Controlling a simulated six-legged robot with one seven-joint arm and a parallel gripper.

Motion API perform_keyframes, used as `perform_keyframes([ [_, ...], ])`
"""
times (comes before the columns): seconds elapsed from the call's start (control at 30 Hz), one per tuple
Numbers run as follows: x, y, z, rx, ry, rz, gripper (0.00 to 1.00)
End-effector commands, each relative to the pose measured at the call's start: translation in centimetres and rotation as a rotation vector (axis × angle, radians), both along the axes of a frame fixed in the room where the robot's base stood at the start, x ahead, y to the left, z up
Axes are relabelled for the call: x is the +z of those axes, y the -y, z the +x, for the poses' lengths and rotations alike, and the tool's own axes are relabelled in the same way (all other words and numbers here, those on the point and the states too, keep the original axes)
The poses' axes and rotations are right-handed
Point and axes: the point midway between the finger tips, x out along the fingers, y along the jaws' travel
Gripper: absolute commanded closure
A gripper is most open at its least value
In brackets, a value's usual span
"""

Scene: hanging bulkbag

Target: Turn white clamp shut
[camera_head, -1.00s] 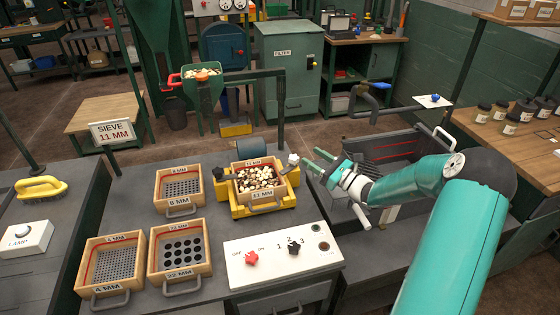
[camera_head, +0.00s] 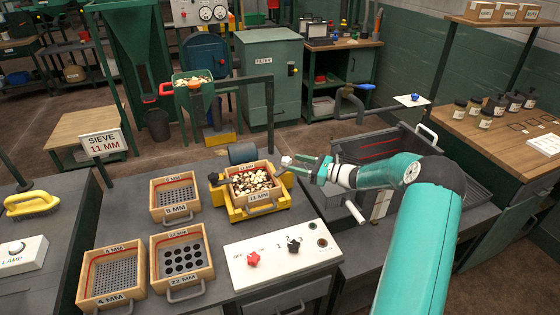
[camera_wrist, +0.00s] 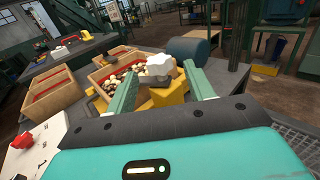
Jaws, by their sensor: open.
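The white clamp (camera_head: 287,160) is a lobed knob at the right side of the yellow sieve holder (camera_head: 238,214). In the wrist view the white clamp (camera_wrist: 160,66) shows between my two green fingertips, with a gap on each side. I cannot tell whether it lies within the fingers or just beyond their tips. My gripper (camera_head: 302,166) is open and comes at the clamp from the right. The wooden 11 MM sieve (camera_head: 258,199), full of pale and dark pieces, sits in the holder. A black clamp (camera_head: 218,181) is at the holder's left side.
Other sieves, the 8 MM (camera_head: 174,196), the 4 MM (camera_head: 114,279) and the 22 MM (camera_head: 182,258), stand left on the bench. A control panel (camera_head: 282,250) with a red knob lies in front. A dark grey tray (camera_head: 385,150) is behind my arm.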

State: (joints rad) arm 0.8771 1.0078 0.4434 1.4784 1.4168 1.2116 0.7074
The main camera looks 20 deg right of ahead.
Motion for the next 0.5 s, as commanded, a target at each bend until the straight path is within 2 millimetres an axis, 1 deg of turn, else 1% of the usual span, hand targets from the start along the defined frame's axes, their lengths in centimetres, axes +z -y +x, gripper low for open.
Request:
perform_keyframes([
  [0.03,0.0,-1.0,0.7,0.004,0.001,0.001,0.47],
  [0.2,0.0,-3.4,2.8,0.003,0.001,0.001,0.47],
  [0.3,0.0,-4.4,3.7,0.002,0.001,0.002,0.47],
  [0.5,0.0,-5.3,4.4,0.001,0.001,0.001,0.47],
])
